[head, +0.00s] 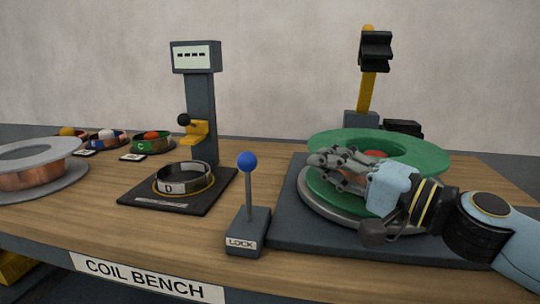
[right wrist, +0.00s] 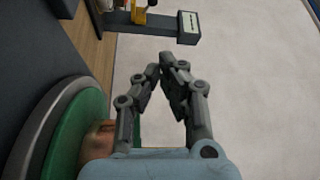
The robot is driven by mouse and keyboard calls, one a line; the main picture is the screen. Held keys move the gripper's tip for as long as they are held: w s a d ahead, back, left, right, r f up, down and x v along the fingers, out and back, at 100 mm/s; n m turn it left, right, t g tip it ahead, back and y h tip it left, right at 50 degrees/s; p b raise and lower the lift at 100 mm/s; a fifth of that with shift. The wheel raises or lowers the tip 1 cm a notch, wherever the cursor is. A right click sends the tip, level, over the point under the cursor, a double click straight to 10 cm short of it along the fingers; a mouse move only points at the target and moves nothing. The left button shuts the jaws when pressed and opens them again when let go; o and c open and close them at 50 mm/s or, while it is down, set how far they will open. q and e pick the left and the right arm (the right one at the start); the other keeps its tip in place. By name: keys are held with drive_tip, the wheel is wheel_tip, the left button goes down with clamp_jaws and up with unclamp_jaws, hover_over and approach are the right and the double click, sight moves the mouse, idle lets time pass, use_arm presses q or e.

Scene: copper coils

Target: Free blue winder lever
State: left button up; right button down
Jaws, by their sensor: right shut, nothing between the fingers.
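The blue-knobbed lever (head: 248,163) stands upright on a dark block labelled LOCK, near the front of the bench. The winder with green flanges (head: 328,147) sits on a dark base to the right of the lever. My right gripper (head: 320,162) is in front of the green winder, to the right of the lever and apart from it. Its fingers are together and hold nothing. In the right wrist view, the right gripper (right wrist: 167,68) shows its fingertips meeting, with the green flange (right wrist: 88,130) below left. My left gripper is not in view.
A grey post with a display (head: 196,57) stands behind a dark plate (head: 135,194) bearing a ring marked D (head: 168,189). A grey-flanged copper spool (head: 62,167) is at the left. Several small coil trays stand behind. Bare wood (head: 110,228) lies along the front left.

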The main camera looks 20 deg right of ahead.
sight(248, 189)
drive_tip(key=shift+w, duration=0.1)
drive_tip(key=p+x, duration=0.5)
drive_tip(key=x, duration=0.5)
drive_tip(key=s+a, duration=0.1)
drive_tip(key=s+a+p, duration=0.1)
drive_tip(key=s+a, duration=0.1)
drive_tip(key=shift+f, duration=0.4)
